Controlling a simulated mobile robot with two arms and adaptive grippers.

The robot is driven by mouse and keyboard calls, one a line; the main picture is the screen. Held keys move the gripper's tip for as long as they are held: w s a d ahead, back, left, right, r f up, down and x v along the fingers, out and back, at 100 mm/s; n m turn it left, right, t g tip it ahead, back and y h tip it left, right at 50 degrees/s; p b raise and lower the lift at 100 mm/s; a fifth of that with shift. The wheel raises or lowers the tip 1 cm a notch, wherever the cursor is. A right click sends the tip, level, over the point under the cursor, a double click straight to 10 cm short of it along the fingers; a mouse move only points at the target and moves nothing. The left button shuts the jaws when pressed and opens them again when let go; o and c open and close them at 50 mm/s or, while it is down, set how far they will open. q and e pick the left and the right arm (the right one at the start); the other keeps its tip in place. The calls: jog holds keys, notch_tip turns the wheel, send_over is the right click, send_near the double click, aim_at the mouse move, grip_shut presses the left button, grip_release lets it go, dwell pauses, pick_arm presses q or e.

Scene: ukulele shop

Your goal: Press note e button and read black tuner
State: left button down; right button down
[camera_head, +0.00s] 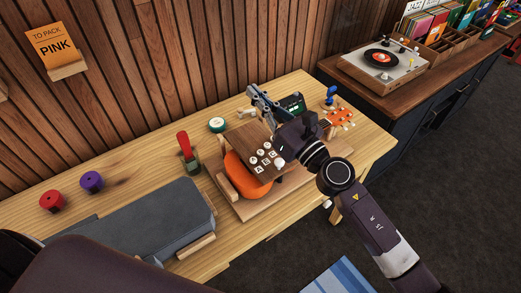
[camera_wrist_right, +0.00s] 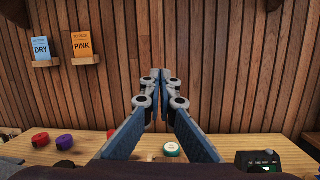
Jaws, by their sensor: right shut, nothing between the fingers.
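The brown wooden button box (camera_head: 245,138) stands over the orange ukulele (camera_head: 243,178), with several white lettered note buttons (camera_head: 265,160) on its face. The letters are small, and one button looks like E. The black tuner (camera_head: 293,103) with a green-lit display stands behind the box, partly behind my right gripper; it also shows at the lower right of the wrist view (camera_wrist_right: 258,160), its reading too small to make out. My right gripper (camera_head: 254,93) is shut and empty, above and behind the box. Its fingertips (camera_wrist_right: 155,76) meet in the wrist view. My left gripper is out of view.
A round green-and-white tin (camera_head: 217,124), a red-handled tool (camera_head: 185,145), red (camera_head: 52,201) and purple (camera_head: 92,182) rolls and a grey case (camera_head: 150,225) lie left on the table. An orange ukulele headstock (camera_head: 340,118) with pegs lies right. A record player (camera_head: 383,63) stands behind right.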

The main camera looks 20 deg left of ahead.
jog(key=s+a+f+n+g+h, duration=0.15)
jog(key=s+a+n+g, duration=0.55)
jog(key=n, duration=0.9)
jog(key=w+d+f+n+h, duration=0.8)
jog(key=n, duration=0.4)
jog(key=shift+w+f+t+p, duration=0.25)
jog(key=shift+f+t+p, duration=0.05)
jog(key=shift+t, duration=0.1)
jog(key=shift+f, duration=0.15)
